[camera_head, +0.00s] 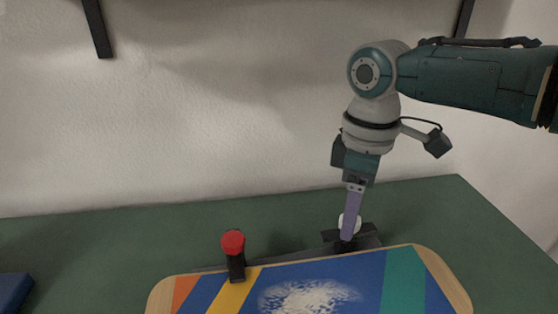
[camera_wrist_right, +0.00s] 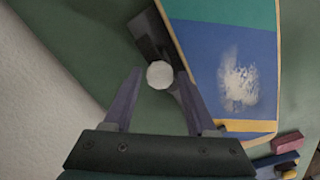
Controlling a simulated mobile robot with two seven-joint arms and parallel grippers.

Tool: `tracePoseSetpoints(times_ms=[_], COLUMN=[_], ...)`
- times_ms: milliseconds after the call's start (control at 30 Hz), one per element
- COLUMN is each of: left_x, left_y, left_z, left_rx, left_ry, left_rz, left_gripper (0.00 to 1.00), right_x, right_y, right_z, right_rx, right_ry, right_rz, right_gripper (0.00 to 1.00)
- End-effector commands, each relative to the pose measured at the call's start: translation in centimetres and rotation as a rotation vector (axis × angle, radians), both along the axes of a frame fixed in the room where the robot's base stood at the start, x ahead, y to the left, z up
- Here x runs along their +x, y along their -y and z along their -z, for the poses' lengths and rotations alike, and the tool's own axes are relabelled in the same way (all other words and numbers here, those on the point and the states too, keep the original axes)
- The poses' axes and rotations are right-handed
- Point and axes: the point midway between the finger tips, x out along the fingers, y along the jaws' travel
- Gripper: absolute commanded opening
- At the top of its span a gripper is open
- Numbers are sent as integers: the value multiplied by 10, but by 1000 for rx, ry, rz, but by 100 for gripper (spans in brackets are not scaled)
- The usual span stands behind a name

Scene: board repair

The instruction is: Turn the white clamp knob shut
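The white clamp knob (camera_wrist_right: 160,74) sits between the spread fingertips of my right gripper (camera_wrist_right: 159,76) in the wrist view. A small gap shows at its left side; on the right the finger is very close, and contact cannot be told. In the head view the white knob (camera_head: 342,221) is partly hidden behind the purple fingers of my right gripper (camera_head: 347,234), which points down at it. The knob's dark clamp (camera_head: 368,231) stands at the back edge of the striped board (camera_head: 403,277). My left gripper is not in view.
A red knob (camera_head: 233,243) tops another black clamp on the board's back edge, left of the white one. A blue object (camera_head: 14,291) lies at the left. Small red and blue blocks (camera_wrist_right: 287,142) lie beside the board. The green table (camera_head: 110,247) is bare at the back left.

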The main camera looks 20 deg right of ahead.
Motion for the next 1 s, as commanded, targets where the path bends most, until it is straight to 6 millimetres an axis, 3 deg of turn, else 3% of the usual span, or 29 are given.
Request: tracePoseSetpoints(times_ms=[33,500,1000], left_x=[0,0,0], left_y=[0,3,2], left_z=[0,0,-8], left_rx=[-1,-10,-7], left_ry=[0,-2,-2], left_rz=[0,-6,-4], left_gripper=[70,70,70], right_x=[0,0,0], right_y=[0,0,0], right_z=[0,0,-2], right_rx=[0,0,1], right_ry=[0,0,-2], right_rz=[0,0,74], right_gripper=[50,0,0])
